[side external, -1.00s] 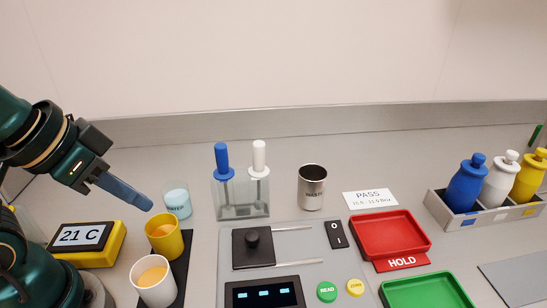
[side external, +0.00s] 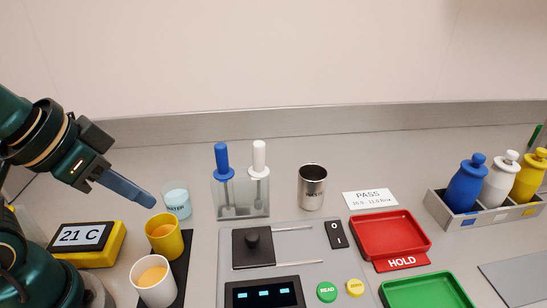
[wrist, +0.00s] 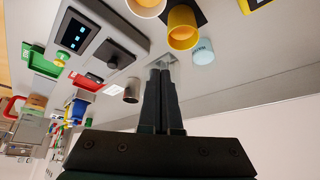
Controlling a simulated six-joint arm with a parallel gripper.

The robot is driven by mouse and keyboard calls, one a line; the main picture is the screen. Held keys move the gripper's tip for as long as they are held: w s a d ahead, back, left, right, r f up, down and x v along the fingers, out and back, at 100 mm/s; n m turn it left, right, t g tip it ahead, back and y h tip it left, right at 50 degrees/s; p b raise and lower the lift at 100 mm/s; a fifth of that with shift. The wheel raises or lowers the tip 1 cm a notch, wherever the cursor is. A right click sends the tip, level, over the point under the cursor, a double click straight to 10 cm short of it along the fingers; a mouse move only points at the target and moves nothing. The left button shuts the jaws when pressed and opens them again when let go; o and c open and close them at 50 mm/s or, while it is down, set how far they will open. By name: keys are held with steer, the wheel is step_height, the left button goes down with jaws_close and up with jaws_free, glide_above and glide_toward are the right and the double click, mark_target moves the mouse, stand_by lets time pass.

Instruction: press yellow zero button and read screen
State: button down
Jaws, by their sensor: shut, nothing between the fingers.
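The yellow zero button (side external: 355,288) sits on the front of the grey instrument panel, right of the green READ button (side external: 327,292). The dark screen (side external: 264,293) left of them shows short cyan marks, too small to read. It also shows in the wrist view (wrist: 75,34). My gripper (side external: 152,203) is shut and empty, held in the air near the yellow cup and the water cup, well left of the button. In the wrist view my gripper (wrist: 160,68) shows its fingers together.
A yellow cup (side external: 164,249) and a white cup (side external: 142,292) of orange liquid stand on a dark strip. Red tray (side external: 417,237) and green tray (side external: 404,284) sit right of the buttons.

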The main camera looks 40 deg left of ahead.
steer(key=w+d+r+n+t+h, duration=0.1)
steer(key=w+d+r+t+h, duration=0.2)
steer(key=w+d+r, duration=0.4)
steer(key=w+d+r+n+t+h, duration=0.1)
steer(key=w+d+r+t+h, duration=0.3)
steer(key=w+r, duration=0.5)
steer(key=g+y, duration=0.2)
steer(key=g, duration=0.3)
glide_above(350, 290)
step_height(350, 290, down, 16)
steer(key=shift+n, duration=0.4)
steer(key=shift+f, duration=0.1)
steer(key=shift+f, duration=4.35)
